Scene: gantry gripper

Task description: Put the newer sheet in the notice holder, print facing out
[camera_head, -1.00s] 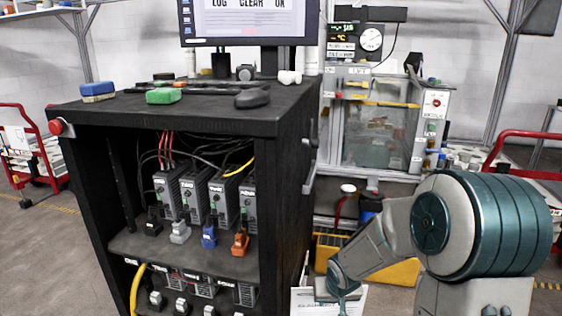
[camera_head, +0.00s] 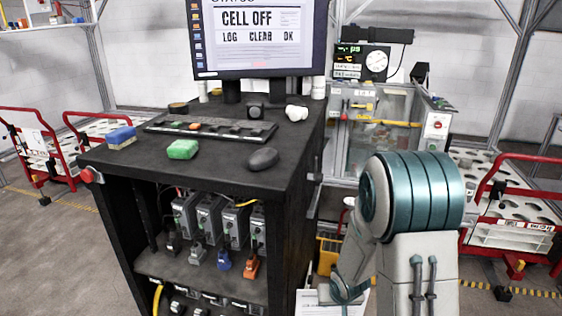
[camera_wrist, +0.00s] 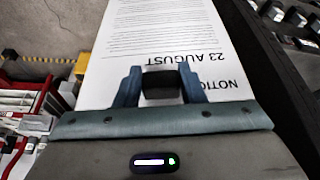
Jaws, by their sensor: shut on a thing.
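My gripper (camera_wrist: 160,88) is shut on a white printed sheet (camera_wrist: 128,38). The sheet reads "NOTICE" and "23 AUGUST", upside down in the wrist view, with lines of small print beyond. The printed face is toward the wrist camera. In the head view the sheet (camera_head: 312,305) shows low, beside the right side of the black cabinet, partly cut off by the frame's bottom edge. My gripper (camera_head: 343,292) is there too, small and partly hidden. I cannot make out the notice holder or a second sheet in either view.
The black cabinet (camera_head: 205,160) carries a monitor (camera_head: 258,38), a green block (camera_head: 183,149), a blue block (camera_head: 121,138) and a dark mouse (camera_head: 263,159). A yellow bin (camera_head: 328,252) stands behind my arm. Red-railed carts (camera_head: 510,215) stand right and left.

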